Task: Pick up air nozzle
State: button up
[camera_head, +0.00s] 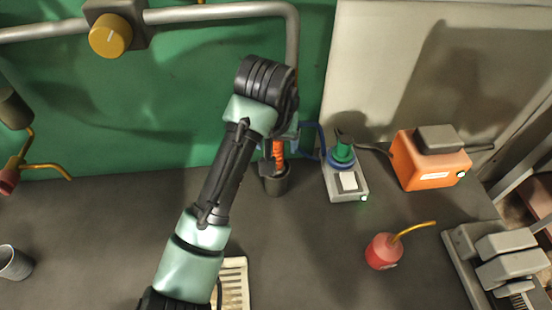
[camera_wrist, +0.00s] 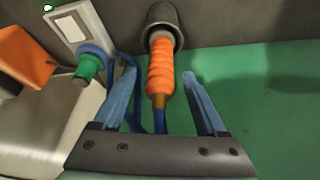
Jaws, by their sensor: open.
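The air nozzle (camera_wrist: 160,72) has an orange ribbed grip, with a brass-coloured piece and a blue hose at its near end. It sits in a dark cup-shaped holder (camera_wrist: 165,17), which hides its other end. In the head view the orange grip (camera_head: 278,152) shows above the dark holder (camera_head: 276,183), partly behind my arm. My gripper (camera_wrist: 158,78) is open in the wrist view, with one blue finger on each side of the grip. The fingers look apart from it; their exact depth is hard to tell. In the head view my wrist mostly hides the gripper.
Right of the holder stands a grey device (camera_head: 345,182) with a green knob (camera_head: 342,153) and a blue hose. Beyond are an orange box (camera_head: 428,165) and a red oil can (camera_head: 383,252). A metal cup (camera_head: 14,262) stands left. A green wall (camera_head: 150,100) rises close behind.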

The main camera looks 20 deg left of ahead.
jog(key=x, duration=0.3)
jog(key=shift+w+f, duration=0.15)
jog(key=shift+f, duration=0.2)
grip_shut()
